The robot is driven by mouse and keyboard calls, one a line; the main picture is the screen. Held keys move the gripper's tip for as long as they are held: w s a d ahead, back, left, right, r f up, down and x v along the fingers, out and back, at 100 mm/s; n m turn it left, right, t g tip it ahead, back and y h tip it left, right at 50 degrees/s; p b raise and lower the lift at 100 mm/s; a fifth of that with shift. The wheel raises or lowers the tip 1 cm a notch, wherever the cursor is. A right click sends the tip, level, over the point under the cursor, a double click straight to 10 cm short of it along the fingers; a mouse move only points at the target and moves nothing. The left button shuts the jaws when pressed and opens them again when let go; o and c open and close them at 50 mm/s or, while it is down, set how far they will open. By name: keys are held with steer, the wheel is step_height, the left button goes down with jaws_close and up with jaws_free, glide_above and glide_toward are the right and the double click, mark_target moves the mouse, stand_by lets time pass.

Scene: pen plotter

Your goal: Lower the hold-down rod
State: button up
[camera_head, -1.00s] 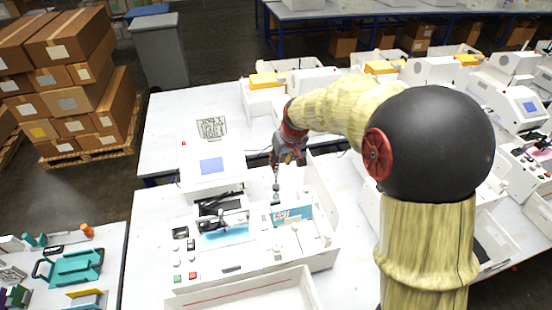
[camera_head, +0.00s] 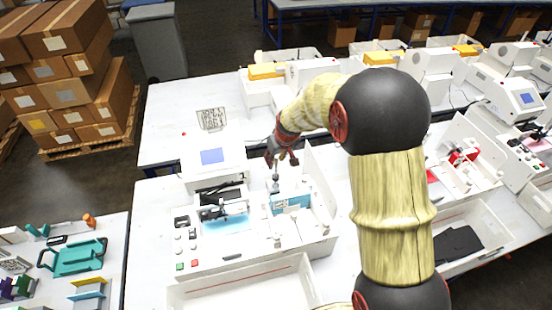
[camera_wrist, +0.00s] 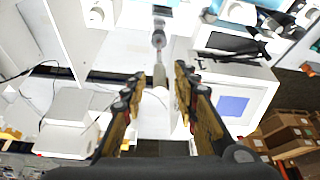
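The pen plotter (camera_head: 252,258) is a white machine on the white table, with a dark pen carriage (camera_head: 222,207) over a blue patch. The likely hold-down rod (camera_head: 276,186) is a thin grey upright piece behind the teal-and-white card (camera_head: 291,202). In the wrist view the grey rod (camera_wrist: 158,40) has a rounded knob and runs down toward the gap between my fingers. My gripper (camera_head: 281,160) is just above and behind the rod in the head view. It is open in the wrist view (camera_wrist: 158,92), its fingers apart on either side of the rod's line. I cannot tell whether they touch it.
A white box with a blue screen (camera_head: 212,157) stands behind the plotter at left. A raised white panel (camera_head: 321,180) is close to my gripper's right. An open white tray (camera_head: 245,287) lies in front. Other white machines (camera_head: 460,165) stand at right.

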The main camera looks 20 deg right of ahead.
steer(key=shift+c, duration=1)
jaws_close()
